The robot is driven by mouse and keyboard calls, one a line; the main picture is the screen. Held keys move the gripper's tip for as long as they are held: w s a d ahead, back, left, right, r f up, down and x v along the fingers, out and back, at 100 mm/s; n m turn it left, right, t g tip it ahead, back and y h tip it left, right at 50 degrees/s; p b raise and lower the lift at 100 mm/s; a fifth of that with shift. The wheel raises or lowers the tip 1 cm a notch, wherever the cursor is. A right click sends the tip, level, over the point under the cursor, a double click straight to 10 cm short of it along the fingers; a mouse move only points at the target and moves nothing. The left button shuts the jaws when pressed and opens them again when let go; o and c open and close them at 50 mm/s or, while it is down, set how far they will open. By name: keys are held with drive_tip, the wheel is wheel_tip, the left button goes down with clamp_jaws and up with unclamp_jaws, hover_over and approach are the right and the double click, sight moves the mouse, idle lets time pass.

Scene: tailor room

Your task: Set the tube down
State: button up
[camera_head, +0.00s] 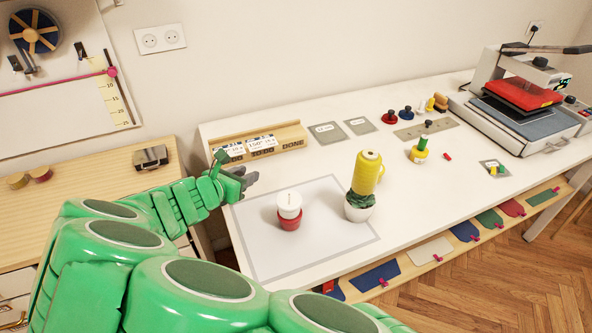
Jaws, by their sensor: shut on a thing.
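My green arm reaches in from the lower left. My gripper (246,178), with dark grey fingers, is shut above the left part of the white table (345,162), near the left edge of a grey-bordered mat (262,253). It is seen from behind and small. I cannot make out the tube's outline clearly; what sits between the fingers is mostly hidden by the hand. I cannot tell whether it touches the table.
A wooden card rack (290,134) stands behind my gripper. Small coloured items (420,152) and a heat press (525,95) stand to the right. The mat's front left is clear.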

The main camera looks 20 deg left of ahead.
wheel_tip(320, 180, up, 15)
drive_tip(key=w+d+m+g+h, duration=0.2)
drive_tip(key=w+d+m+h, duration=0.2)
drive_tip(key=w+d, duration=0.6)
drive_tip(key=w+d+m+g+h, duration=0.1)
drive_tip(key=w+d+m+h, duration=0.2)
drive_tip(key=w+d, duration=0.75)
drive_tip(key=d+m+g+h, duration=0.5)
drive_tip(key=d+m+g, duration=0.35)
drive_tip(key=d, duration=2.85)
hover_over(470, 186)
drive_tip(key=shift+g, duration=0.35)
drive_tip(key=shift+s+a+f, duration=0.1)
drive_tip(key=shift+f, duration=5.15)
drive_tip(key=shift+s+a+f, duration=0.1)
drive_tip(key=shift+f, duration=5.15)
drive_tip(key=shift+w+d+f, duration=0.1)
drive_tip(key=shift+w+f, duration=0.1)
drive_tip(key=shift+f, duration=1.55)
